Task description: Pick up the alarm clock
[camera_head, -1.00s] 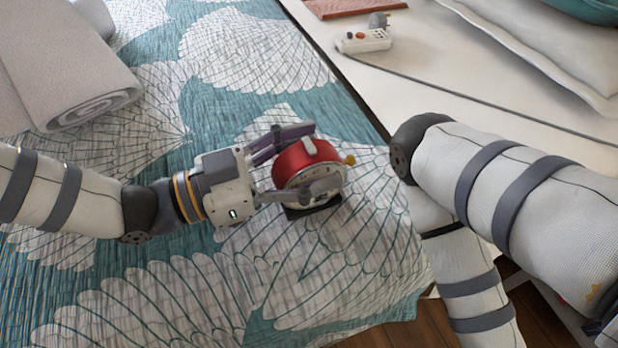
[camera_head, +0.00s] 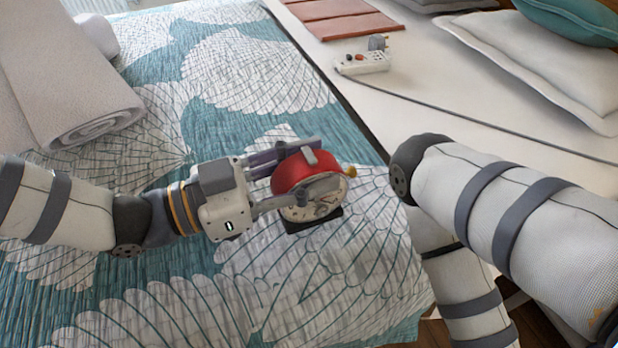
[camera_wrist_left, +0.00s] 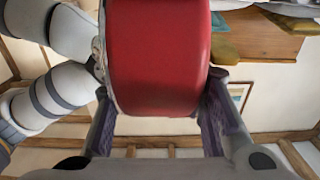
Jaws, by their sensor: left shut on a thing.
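The alarm clock (camera_head: 300,171) has a round red body, a pale dial and a small yellow knob on its right side. My left gripper (camera_head: 309,178) is shut on it, with one finger along the far side and one across the dial side. A dark block (camera_head: 318,220) shows just below the clock; I cannot tell whether it is the clock's foot. The clock is over the bed, and any gap beneath it is hard to judge. In the left wrist view, the red body (camera_wrist_left: 158,60) fills the space between the fingers. My right gripper is out of view.
The bed has a teal and white patterned cover (camera_head: 255,75). A rolled grey blanket (camera_head: 95,120) lies at the left. My right arm takes up the right side.

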